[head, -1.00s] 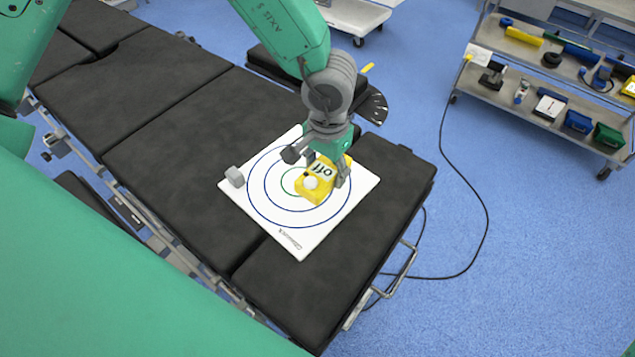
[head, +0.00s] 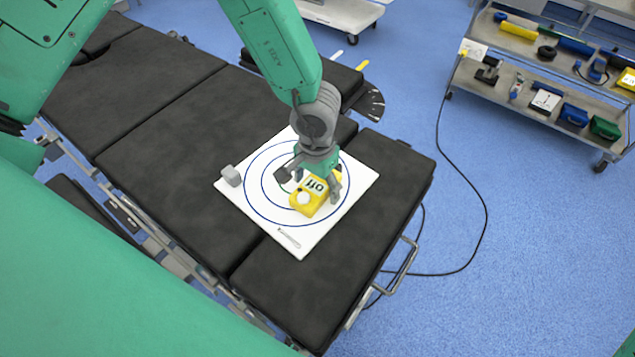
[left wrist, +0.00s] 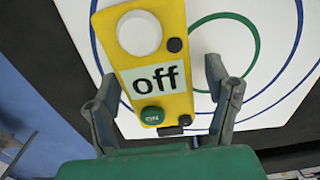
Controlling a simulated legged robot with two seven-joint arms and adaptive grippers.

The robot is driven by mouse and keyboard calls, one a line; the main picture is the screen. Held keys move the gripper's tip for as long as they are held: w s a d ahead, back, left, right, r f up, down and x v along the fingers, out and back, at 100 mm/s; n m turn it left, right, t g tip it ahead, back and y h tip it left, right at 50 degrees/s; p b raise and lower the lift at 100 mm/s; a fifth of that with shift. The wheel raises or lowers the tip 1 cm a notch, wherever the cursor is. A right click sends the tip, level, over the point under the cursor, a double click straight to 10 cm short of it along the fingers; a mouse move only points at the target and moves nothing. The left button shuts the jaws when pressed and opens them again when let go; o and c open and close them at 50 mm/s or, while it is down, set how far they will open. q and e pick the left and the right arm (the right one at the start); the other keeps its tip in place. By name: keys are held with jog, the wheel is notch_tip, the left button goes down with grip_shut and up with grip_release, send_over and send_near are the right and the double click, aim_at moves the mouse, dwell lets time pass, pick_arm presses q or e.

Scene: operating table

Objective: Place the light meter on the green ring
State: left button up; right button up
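The light meter (head: 318,197) is a yellow box with a white dome, a display reading "off" and a green ON button; it also shows in the left wrist view (left wrist: 155,60). It is over or on the white target board (head: 300,241), and I cannot tell if it touches it. The green ring (left wrist: 258,50) shows to the right of the meter in the left wrist view, its left part hidden behind the meter. My left gripper (head: 311,185) has its fingers on either side of the meter. In the wrist view (left wrist: 162,85) board shows between the meter and the right finger.
A small grey block (head: 231,176) sits at the board's left corner. The board lies on the black operating table (head: 180,150). A shelf cart (head: 540,100) with several tools stands at the far right. A dark cable (head: 484,225) lies on the floor.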

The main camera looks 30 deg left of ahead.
aim_at(317, 183)
pick_arm(q)
jog(key=shift+d, duration=0.1)
jog(key=shift+d+r, duration=0.1)
jog(key=shift+r, duration=0.2)
notch_tip(317, 183, up, 12)
jog(key=p, duration=0.2)
jog(key=shift+f, duration=0.2)
